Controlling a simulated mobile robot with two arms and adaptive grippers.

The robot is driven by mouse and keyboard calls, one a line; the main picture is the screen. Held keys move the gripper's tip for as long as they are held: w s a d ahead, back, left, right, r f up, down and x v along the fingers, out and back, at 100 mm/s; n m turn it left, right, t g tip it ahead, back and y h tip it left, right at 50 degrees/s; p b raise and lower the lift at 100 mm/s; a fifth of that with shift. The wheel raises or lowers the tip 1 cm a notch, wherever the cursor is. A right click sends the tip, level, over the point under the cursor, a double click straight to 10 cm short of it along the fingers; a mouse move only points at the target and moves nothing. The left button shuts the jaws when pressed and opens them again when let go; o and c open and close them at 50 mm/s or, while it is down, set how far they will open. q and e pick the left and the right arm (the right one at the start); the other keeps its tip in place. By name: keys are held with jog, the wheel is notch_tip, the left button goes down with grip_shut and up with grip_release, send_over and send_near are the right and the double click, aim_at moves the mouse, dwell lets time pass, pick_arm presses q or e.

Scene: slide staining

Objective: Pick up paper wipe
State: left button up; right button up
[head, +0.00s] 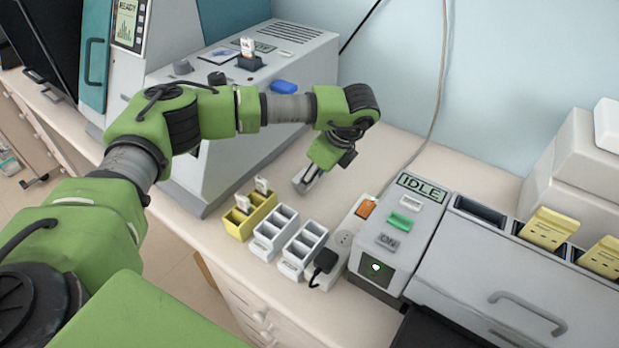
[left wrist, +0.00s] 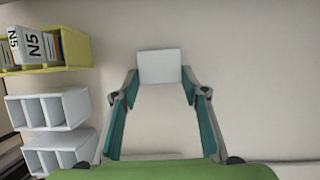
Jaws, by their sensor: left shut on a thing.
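The paper wipe (left wrist: 160,65) is a small white square in the left wrist view. It lies between the fingertips of my left gripper (left wrist: 160,82), which is shut on it. In the head view my left gripper (head: 305,181) points down, low over the counter behind the slide racks. I cannot make out the wipe there, and I cannot tell whether it still touches the counter. My right gripper is in neither view.
A yellow rack (head: 238,222) with labelled slides and two white racks (head: 262,245) (head: 290,264) stand near the counter's front edge. A grey machine (head: 190,140) stands behind left. A power strip (head: 343,240) and the IDLE device (head: 405,265) stand right.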

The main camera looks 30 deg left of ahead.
pick_arm(q)
jog(key=shift+r, duration=0.65)
jog(key=s+d+r+b, duration=0.4)
jog(key=s+d+r, duration=0.4)
jog(key=s+r, duration=0.3)
jog(key=shift+s+d+r, duration=0.15)
jog(key=shift+r, duration=0.1)
jog(key=c, duration=0.3)
